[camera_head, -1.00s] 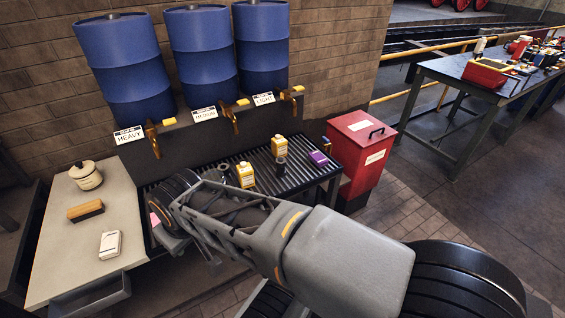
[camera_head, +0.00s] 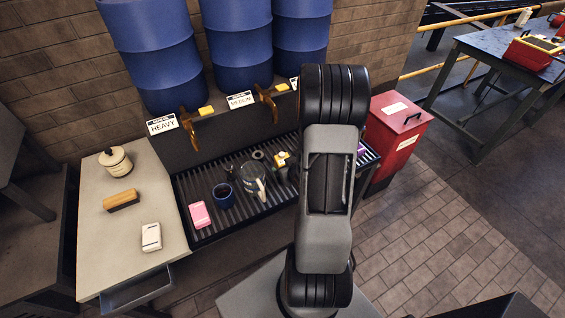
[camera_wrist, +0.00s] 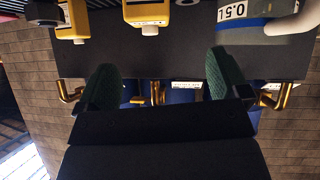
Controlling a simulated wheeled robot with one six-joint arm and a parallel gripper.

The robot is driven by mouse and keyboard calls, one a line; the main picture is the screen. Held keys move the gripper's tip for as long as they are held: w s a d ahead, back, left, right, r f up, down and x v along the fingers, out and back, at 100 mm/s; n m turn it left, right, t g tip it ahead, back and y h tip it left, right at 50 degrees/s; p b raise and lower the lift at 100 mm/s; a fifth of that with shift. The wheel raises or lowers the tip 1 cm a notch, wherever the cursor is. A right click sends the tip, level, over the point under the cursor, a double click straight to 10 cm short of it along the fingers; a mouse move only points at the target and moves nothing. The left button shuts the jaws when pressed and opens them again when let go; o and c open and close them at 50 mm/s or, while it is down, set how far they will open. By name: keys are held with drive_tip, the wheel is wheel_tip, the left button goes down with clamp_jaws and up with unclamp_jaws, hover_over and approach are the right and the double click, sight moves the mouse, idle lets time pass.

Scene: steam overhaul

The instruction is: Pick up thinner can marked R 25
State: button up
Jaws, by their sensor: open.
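No mark R 25 is legible, so I cannot tell which container is the thinner can. In the head view a pink container (camera_head: 200,215) lies on the slatted rack (camera_head: 213,236), and a yellow container (camera_head: 281,158) shows partly beside my arm. A purple item (camera_head: 360,148) shows at the rack's right end. In the wrist view, which looks upside down, two yellow containers with white caps (camera_wrist: 150,12) (camera_wrist: 77,22) stand along the top edge, cut off. My gripper (camera_wrist: 161,62) is open and empty, its green fingers apart below them. My arm hides the gripper in the head view.
A blue mug (camera_head: 223,195) and a grey jug (camera_head: 252,180) stand on the rack; the jug marked 0.5 L (camera_wrist: 243,18) also shows in the wrist view. Blue drums (camera_head: 238,60) with brass taps hang behind. A red bin (camera_head: 397,140) stands right. Floor at right is clear.

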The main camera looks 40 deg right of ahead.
sight(283, 161)
drive_tip(key=f+t+b, duration=0.1)
drive_tip(key=b, duration=0.3)
drive_tip(key=w+d+f+m+t+b, duration=0.1)
drive_tip(key=f+b, duration=0.1)
drive_tip(key=b, duration=0.2)
drive_tip(key=d+f+b, duration=0.1)
drive_tip(key=b, duration=0.2)
drive_tip(key=shift+w+d+f+t+b, duration=0.25)
drive_tip(key=shift+f+t+b, duration=0.15)
drive_tip(key=shift+h+b, duration=0.3)
drive_tip(key=shift+b, duration=0.2)
drive_tip(key=shift+m, duration=0.3)
drive_tip(key=shift+p+x, duration=0.6)
drive_tip(key=shift+x, duration=3.35)
drive_tip(key=shift+a, duration=0.15)
drive_tip(key=shift+c, duration=0.2)
